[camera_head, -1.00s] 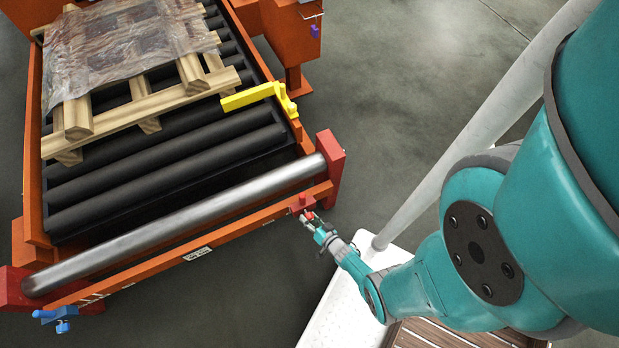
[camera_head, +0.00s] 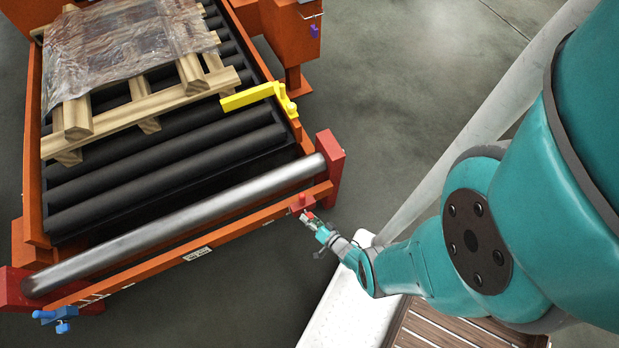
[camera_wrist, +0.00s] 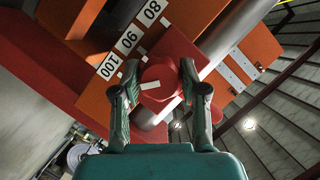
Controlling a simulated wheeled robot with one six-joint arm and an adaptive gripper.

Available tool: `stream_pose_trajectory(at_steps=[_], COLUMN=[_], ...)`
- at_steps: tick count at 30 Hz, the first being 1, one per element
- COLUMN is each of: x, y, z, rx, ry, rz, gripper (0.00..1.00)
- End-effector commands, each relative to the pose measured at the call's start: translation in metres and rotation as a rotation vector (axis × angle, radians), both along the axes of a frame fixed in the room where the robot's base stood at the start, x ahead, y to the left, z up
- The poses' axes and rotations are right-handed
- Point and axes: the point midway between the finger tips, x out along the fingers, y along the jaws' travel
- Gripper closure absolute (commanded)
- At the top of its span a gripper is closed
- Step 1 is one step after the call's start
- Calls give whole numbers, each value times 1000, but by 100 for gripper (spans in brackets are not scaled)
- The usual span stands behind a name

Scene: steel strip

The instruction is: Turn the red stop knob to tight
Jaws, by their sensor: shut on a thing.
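The red stop knob (camera_wrist: 160,84) shows in the wrist view with a white mark on its face, in front of a red block. My gripper (camera_wrist: 160,88) has one finger on each side of it and is shut on it. In the head view my gripper (camera_head: 309,219) is at the knob, near the right end of the orange front rail. The knob is small there and partly hidden by the fingers.
Number labels 80, 90 and 100 (camera_wrist: 128,40) run along the orange rail. A steel roller (camera_head: 180,228) spans the conveyor's front end. A yellow lever (camera_head: 255,96), a film-covered pallet (camera_head: 150,105) and a blue clamp (camera_head: 58,317) are farther off. Open floor lies in front.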

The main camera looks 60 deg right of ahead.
Motion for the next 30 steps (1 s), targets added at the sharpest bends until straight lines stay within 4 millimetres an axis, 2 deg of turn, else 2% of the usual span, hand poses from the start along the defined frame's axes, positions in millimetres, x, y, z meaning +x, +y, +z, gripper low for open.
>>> stream_pose_trajectory(at_steps=[3, 4, 6, 7, 20, 30], x=[0, 0, 0, 0, 0, 0], y=[-1, -1, -1, -1, 0, 1], z=[0, 0, 0, 0, 1, 15], rx=[-1, -1, -1, -1, -1, -1], ry=[0, 0, 0, 0, 0, -2], rz=[-2, -2, -2, -2, 1, 2], gripper=[92, 54, 37, 32, 32, 32])
